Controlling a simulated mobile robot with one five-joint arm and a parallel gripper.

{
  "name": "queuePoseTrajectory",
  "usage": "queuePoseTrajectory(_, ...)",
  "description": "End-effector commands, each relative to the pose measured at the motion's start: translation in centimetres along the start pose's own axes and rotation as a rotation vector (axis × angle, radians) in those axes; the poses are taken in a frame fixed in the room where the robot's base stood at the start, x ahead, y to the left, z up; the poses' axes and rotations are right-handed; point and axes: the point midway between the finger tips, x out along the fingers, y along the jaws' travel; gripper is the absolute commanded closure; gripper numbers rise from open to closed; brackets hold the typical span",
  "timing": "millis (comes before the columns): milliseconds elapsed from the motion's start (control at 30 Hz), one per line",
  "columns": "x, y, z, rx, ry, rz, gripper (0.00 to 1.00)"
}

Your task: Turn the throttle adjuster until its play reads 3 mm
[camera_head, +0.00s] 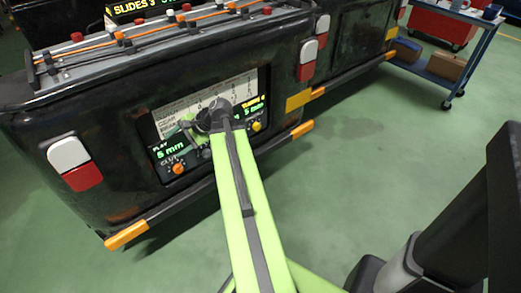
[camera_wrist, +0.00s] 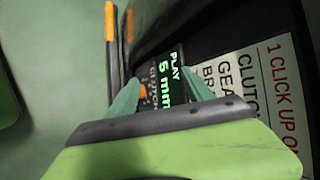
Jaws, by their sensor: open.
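A dark vehicle panel (camera_head: 110,130) carries small adjuster knobs and green readouts. An orange knob (camera_head: 177,168) sits by a label that seems to read CLUTCH, below a PLAY readout (camera_head: 170,150) showing 5 mm. In the wrist view the PLAY 5 mm readout (camera_wrist: 172,75) shows between my fingers, with the orange knob (camera_wrist: 142,91) beside one fingertip. A yellow knob (camera_head: 257,126) is at the right, below another readout that seems to show 5 mm. I cannot tell which knob is the throttle adjuster. My gripper (camera_head: 195,125) is open before the panel; my arm hides its middle.
A white instruction chart (camera_head: 175,112) is on the panel, partly covered by my arm. Orange bumper pieces (camera_head: 127,236) jut out low at the front. A blue cart (camera_head: 430,70) with boxes stands back right. The green floor (camera_head: 370,150) between is clear.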

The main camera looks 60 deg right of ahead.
Motion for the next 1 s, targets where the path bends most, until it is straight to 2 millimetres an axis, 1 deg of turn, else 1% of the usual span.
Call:
queuePoseTrajectory(33, 1.1, 2.7, -3.7, 0.078, 0.014, -0.059, 0.41)
queuePoseTrajectory(67, 0.8, 3.3, -5.1, 0.126, 0.018, -0.096, 0.41)
queuePoseTrajectory(100, 0.3, 4.1, -7.1, 0.188, 0.023, -0.146, 0.41)
queuePoseTrajectory(167, -0.5, 5.6, -10.1, 0.281, 0.030, -0.223, 0.41)
queuePoseTrajectory(200, -1.1, 6.7, -12.2, 0.344, 0.033, -0.278, 0.41)
queuePoseTrajectory(267, -2.2, 8.7, -15.6, 0.444, 0.037, -0.369, 0.41)
queuePoseTrajectory(300, -3.1, 10.2, -17.9, 0.511, 0.037, -0.432, 0.41)
queuePoseTrajectory(367, -4.8, 12.6, -21.3, 0.613, 0.034, -0.535, 0.41)
queuePoseTrajectory(400, -6.1, 14.4, -23.5, 0.678, 0.029, -0.604, 0.41)
queuePoseTrajectory(467, -8.2, 17.0, -26.5, 0.769, 0.019, -0.707, 0.41)
queuePoseTrajectory(500, -9.6, 18.7, -28.2, 0.822, 0.010, -0.772, 0.41)
queuePoseTrajectory(600, -13.0, 22.5, -31.6, 0.931, -0.017, -0.915, 0.41)
queuePoseTrajectory(700, -15.7, 25.1, -33.5, 0.999, -0.043, -1.016, 0.41)
queuePoseTrajectory(767, -16.9, 26.0, -34.1, 1.024, -0.053, -1.054, 0.41)
queuePoseTrajectory(833, -17.7, 26.5, -34.4, 1.041, -0.063, -1.080, 0.41)
queuePoseTrajectory(900, -18.2, 26.5, -34.4, 1.047, -0.066, -1.090, 0.41)
queuePoseTrajectory(1000, -18.2, 26.2, -34.4, 1.046, -0.067, -1.090, 0.41)
